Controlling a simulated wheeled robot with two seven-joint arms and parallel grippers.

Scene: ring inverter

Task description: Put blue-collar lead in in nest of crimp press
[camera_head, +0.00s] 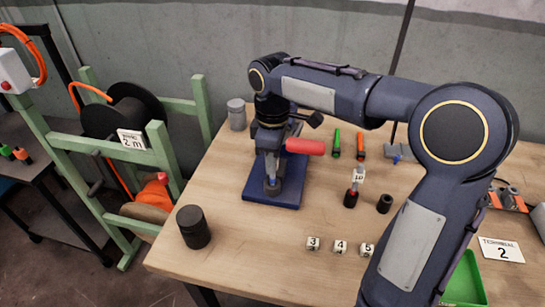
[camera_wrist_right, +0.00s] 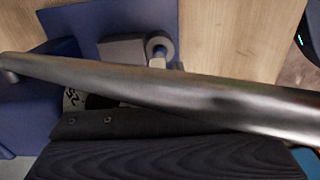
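The crimp press stands on a blue base plate (camera_head: 258,190) near the table's far left part, with a red handle (camera_head: 305,146) sticking out to the right. My right gripper (camera_head: 270,138) is over the press, and its fingertips merge with the press's dark parts. In the right wrist view a grey metal bar (camera_wrist_right: 190,95) crosses close in front of the camera. Behind it a grey block with a round end (camera_wrist_right: 160,47) sits on the blue plate. I cannot make out the nest or any lead in the gripper. A small blue piece (camera_head: 397,159) lies by a grey block, partly behind my arm.
A black cylinder (camera_head: 193,227) and a grey canister (camera_head: 236,115) stand left of the press. Green (camera_head: 336,144) and orange (camera_head: 360,145) handled items lie behind numbered cubes (camera_head: 340,246). A green tray (camera_head: 466,282) is at the right. A cable reel (camera_head: 125,110) stands left of the table.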

